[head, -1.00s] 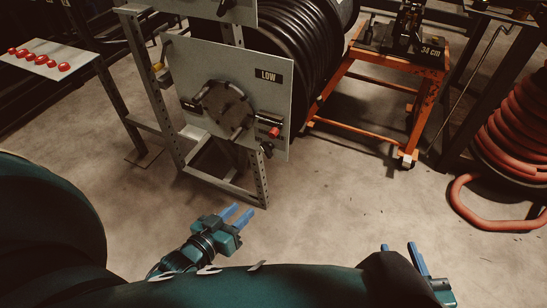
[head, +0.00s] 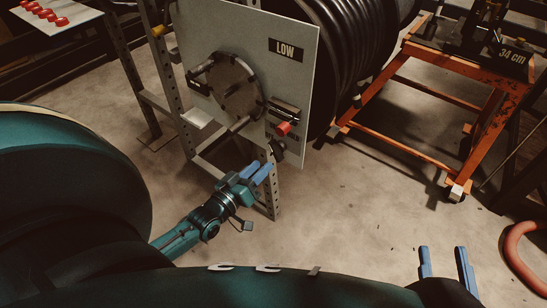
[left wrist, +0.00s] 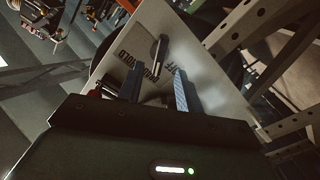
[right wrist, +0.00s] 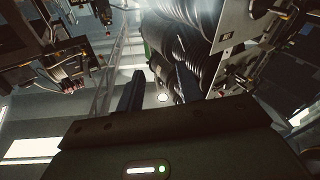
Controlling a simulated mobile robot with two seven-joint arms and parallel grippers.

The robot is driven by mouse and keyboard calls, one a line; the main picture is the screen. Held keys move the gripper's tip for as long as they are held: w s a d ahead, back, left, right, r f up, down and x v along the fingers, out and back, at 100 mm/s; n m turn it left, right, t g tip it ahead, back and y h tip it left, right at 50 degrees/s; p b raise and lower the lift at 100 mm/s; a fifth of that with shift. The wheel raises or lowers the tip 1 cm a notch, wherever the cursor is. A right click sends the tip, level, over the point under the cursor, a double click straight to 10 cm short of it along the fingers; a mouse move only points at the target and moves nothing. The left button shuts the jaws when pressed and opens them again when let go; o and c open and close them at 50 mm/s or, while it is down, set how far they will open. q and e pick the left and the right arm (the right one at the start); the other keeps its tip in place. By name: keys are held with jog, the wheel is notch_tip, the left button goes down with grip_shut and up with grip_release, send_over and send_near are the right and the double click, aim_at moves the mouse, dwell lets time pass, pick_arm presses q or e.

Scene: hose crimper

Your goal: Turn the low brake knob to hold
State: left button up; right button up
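The panel (head: 297,75) with the LOW label (head: 286,50) stands upright at upper middle in the head view. A small dark knob (head: 278,149) sits at its lower right, below a red-tipped lever (head: 284,128). In the left wrist view a dark bar-shaped knob (left wrist: 160,52) stands on the panel, beside partly legible lettering with HOLD. My left gripper (head: 262,174) is just below the panel's lower edge, apart from the knob. Its fingers (left wrist: 158,82) are open and empty, with the knob beyond the gap between them. My right gripper (head: 445,262) is open and empty at lower right.
A handwheel (head: 238,85) sits on the panel left of the lever. A perforated steel post (head: 270,195) stands behind my left gripper. A black hose reel (head: 350,50), an orange stand (head: 400,85) and a red hose (head: 520,255) are to the right. The floor between is clear.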

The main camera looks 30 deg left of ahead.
aim_at(274, 154)
pick_arm(q)
jog(key=w, duration=0.2)
jog(key=w+b, duration=0.1)
jog(key=w, duration=0.3)
jog(key=shift+w+d, duration=0.25)
jog(key=shift+d, duration=0.05)
jog(key=c, duration=0.6)
